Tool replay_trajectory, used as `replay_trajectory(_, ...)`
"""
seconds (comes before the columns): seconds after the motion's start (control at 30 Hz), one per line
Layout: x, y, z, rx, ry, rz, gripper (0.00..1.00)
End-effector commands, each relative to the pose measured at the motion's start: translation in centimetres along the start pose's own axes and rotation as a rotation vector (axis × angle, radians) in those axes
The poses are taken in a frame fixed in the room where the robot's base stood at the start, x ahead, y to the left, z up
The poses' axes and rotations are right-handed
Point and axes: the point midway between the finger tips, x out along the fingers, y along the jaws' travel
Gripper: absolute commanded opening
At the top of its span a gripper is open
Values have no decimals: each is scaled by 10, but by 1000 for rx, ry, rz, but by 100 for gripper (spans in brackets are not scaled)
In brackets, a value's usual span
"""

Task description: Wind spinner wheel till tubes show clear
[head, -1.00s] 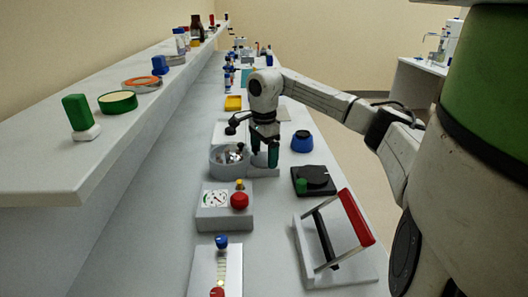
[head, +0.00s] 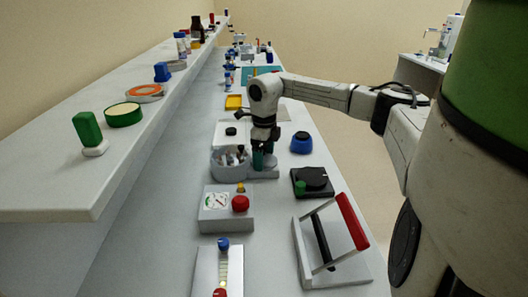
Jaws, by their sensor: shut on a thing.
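The spinner (head: 215,172) is a round grey bowl on the bench, mid-picture, with a low grey base reaching out to its right. Several small pale and dark-capped tubes (head: 234,156) show inside the bowl; their contents are too small to judge. My gripper (head: 264,163) points down over the base, just right of the bowl, its fingers dark with teal-green tips. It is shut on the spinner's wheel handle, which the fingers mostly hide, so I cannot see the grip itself.
Nearer stand a gauge box with a red knob (head: 240,203), a black device with a green knob (head: 314,180) and a red-handled frame (head: 352,222). A blue round pot (head: 302,142) is right of my gripper. A shelf (head: 70,180) runs along the left.

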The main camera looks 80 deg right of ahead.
Motion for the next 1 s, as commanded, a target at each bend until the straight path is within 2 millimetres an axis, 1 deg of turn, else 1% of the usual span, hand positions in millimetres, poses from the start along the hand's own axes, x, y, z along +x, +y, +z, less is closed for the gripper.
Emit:
replay_trajectory(0.03, -3, 0, 0, 37, -1, -2, 61)
replay_trajectory(0.2, -3, -1, 1, 154, -2, -3, 61)
replay_trajectory(0.43, -2, 0, 1, 258, -2, -2, 61)
replay_trajectory(0.7, -2, -1, 1, 304, -4, -3, 61)
replay_trajectory(1.0, -2, -1, 1, 307, -5, -3, 61)
